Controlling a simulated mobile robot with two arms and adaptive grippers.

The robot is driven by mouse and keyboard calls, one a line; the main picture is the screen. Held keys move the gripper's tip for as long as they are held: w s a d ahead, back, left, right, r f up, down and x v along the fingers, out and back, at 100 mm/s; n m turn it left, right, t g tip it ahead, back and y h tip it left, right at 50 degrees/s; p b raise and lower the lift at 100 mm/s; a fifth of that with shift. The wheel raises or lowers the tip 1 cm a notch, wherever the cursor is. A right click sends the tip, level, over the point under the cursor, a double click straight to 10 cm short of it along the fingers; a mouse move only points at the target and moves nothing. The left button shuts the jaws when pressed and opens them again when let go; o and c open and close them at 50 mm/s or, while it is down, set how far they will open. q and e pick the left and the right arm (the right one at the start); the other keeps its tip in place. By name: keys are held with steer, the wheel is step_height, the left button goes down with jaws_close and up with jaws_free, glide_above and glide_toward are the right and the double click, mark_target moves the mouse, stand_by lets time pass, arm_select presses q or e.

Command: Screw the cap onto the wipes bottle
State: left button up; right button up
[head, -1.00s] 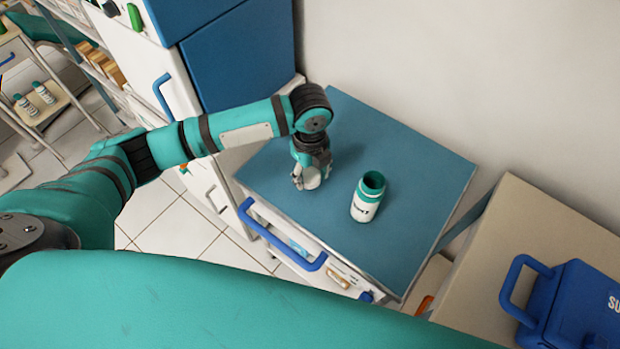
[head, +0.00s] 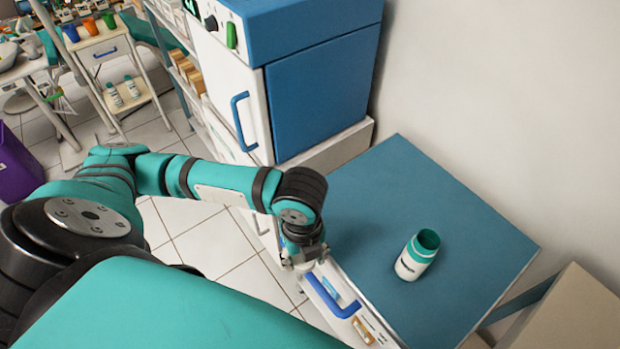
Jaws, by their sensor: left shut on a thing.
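The wipes bottle (head: 412,262) stands upright on the blue top of the cabinet (head: 460,222). It is white with a teal neck and a dark label, and its top is open with no cap on it. My left gripper (head: 302,262) points down at the cabinet's left front edge, left of the bottle and apart from it. It is shut on a small pale thing, apparently the cap, which the fingers mostly hide. My right gripper is not in view.
A blue drawer handle (head: 332,292) sticks out of the cabinet front, just below my left gripper. A white and blue cabinet (head: 322,92) stands behind my left arm. The cabinet top around the bottle is clear. A beige surface (head: 572,310) is at the lower right.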

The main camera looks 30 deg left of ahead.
arm_select(q)
steer(key=shift+w+r+n, duration=0.35)
steer(key=shift+n, duration=0.45)
steer(key=w+r+n, duration=0.3)
steer(key=r+n, duration=0.2)
steer(key=n, duration=0.6)
steer(key=w+r+n, duration=0.3)
steer(key=r+n, duration=0.3)
steer(key=n, duration=0.6)
steer(key=shift+w+a, duration=0.15)
steer(key=shift+a, duration=0.1)
